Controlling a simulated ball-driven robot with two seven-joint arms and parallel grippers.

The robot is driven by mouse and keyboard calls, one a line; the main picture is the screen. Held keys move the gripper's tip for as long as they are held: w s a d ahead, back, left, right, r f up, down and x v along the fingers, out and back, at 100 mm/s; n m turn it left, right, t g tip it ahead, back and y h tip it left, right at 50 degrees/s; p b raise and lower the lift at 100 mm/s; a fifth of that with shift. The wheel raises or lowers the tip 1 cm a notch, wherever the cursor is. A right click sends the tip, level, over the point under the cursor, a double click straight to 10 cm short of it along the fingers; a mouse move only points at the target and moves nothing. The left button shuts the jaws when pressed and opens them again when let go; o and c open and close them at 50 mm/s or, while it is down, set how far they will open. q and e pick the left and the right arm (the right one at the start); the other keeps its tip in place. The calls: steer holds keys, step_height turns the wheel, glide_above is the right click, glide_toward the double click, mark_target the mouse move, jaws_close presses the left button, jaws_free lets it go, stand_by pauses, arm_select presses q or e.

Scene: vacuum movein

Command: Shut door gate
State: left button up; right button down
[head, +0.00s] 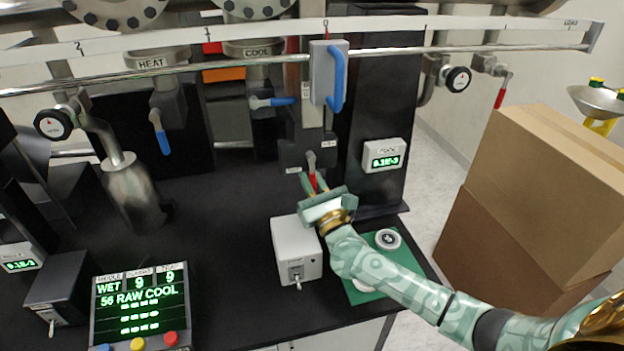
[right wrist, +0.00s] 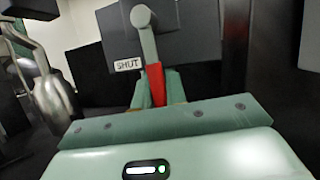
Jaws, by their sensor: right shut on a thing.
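The gate lever has a grey arm and a red grip (head: 312,181); it hangs from a pivot on the dark gate block (head: 296,153) below the black column. My right gripper (head: 316,185) is shut on the red grip. In the right wrist view, the red grip (right wrist: 156,84) sits between my green fingers, and the lever points down, tilted slightly. A white plate reading SHUT (right wrist: 128,64) is left of the lever. The lower end of the grip is hidden by my gripper. My left gripper does not show.
A grey box with a toggle (head: 297,248) stands just below my right gripper. A green mat (head: 402,262) with a round metal part (head: 388,239) lies beside my forearm. A rail with a blue-handled slider (head: 322,72) crosses above. Cardboard boxes (head: 545,165) stand at right.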

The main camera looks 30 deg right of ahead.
steer(key=shift+a, duration=0.1)
stand_by(0.3)
steer(key=c, duration=1.4)
jaws_free()
steer(key=shift+c, duration=0.2)
steer(key=s+p, duration=0.1)
steer(key=s, duration=1.2)
steer(key=shift+a+f+p, duration=0.15)
steer(key=shift+f+p, duration=0.1)
steer(key=shift+p, duration=0.05)
steer(key=shift+c, duration=0.3)
